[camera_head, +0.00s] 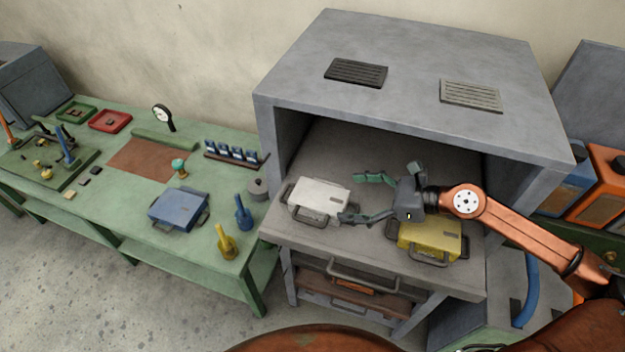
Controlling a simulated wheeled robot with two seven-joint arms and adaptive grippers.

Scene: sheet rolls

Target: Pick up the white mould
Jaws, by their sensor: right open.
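The white mould (318,198) is a pale box with dark handles on its sides. It lies on the grey shelf of the open-fronted cabinet, at the left. My right gripper (358,198) is open, its fingers pointing left toward the white mould's right side. One finger is behind and one in front, near the mould's right handle. Whether a finger touches the mould I cannot tell. A yellow mould (430,238) lies on the same shelf, partly under my right gripper and arm. My left gripper is not in view.
The grey cabinet (420,100) has a roof and side walls around the shelf. A drawer handle sticks out below. Orange and blue containers stand at right.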

